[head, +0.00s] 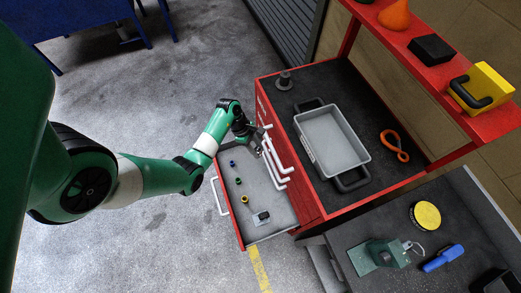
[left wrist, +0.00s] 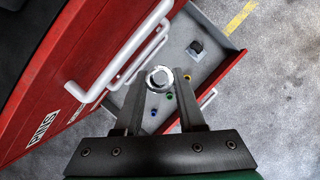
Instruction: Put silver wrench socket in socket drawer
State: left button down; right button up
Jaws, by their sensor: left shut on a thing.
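My left gripper (head: 256,139) is shut on the silver wrench socket (left wrist: 159,79). In the left wrist view the socket shows as a bright round ring between the fingertips, end-on to the camera. In the head view the gripper hides it. The socket drawer (head: 262,190) is pulled open from the red cabinet, and my gripper is over its far end, beside the white handles. I cannot tell the socket's height above the drawer floor. Small blue (head: 231,163), green (head: 238,181) and yellow (head: 244,198) sockets stand in a row in the drawer. My right gripper is not in view.
A dark block (head: 261,217) sits at the drawer's near end. White handles (head: 275,160) of the closed drawers stick out close to my gripper. A grey tray (head: 333,140) and an orange tool (head: 394,146) lie on the cabinet top. Floor left of the drawer is clear.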

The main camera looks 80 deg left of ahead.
pick_arm(q)
jog(key=s+a+f+n+b, duration=0.1)
jog(key=s+f+b, duration=0.2)
jog(key=f+b, duration=0.6)
jog(key=s+a+f+n+y+b, duration=0.1)
jog(key=s+f+b, duration=0.3)
jog(key=f+b, duration=0.5)
jog(key=s+a+f+n+b, duration=0.2)
jog(key=f+b, duration=0.7)
jog(key=f, duration=1.3)
jog(key=shift+s+a+t+y, duration=0.15)
jog(key=shift+s, duration=0.5)
jog(key=shift+s+a+t+y, duration=0.15)
jog(key=shift+s, duration=0.45)
jog(key=shift+w+d, duration=0.1)
jog(key=shift+w, duration=0.25)
jog(key=b, duration=0.5)
send_over(267, 185)
jog(key=s, duration=0.1)
jog(key=b+x, duration=0.4)
jog(key=shift+a, duration=0.3)
jog(key=shift+r, duration=0.2)
jog(key=shift+f, duration=0.65)
jog(key=c, duration=0.5)
grip_release()
